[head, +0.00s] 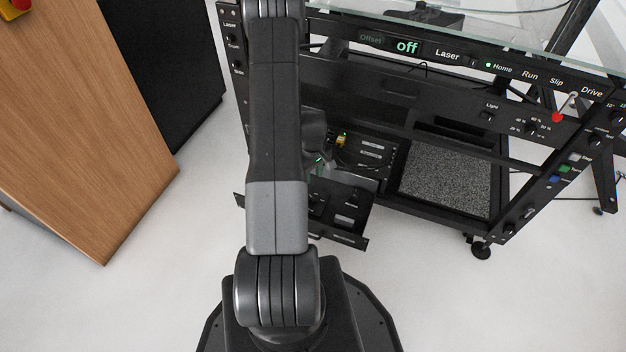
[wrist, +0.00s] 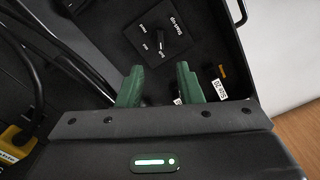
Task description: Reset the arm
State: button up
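My gripper shows in the wrist view (wrist: 160,87). Its two green fingers stand apart with a gap between them, and nothing is held there. Behind the fingers is a black panel (wrist: 205,50) with a dark rotary knob (wrist: 165,45) and small white labels. The fingertips lie near the panel's lower part in that view; I cannot tell whether they touch it. The gripper itself is not clear there.
An open drawer-like panel (head: 345,205) juts out low at the front of the rig. The rig's display reads "off" (head: 407,47). A wooden-sided cabinet (head: 85,120) stands at the left. Dark cables (wrist: 60,50) hang left of the fingers in the wrist view. The pale floor (head: 150,270) is clear.

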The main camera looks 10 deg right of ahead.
jog(key=shift+r, duration=0.55)
jog(key=shift+f, duration=0.1)
notch_tip(320, 180, down, 14)
jog(key=b, duration=0.4)
jog(key=shift+r, duration=0.25)
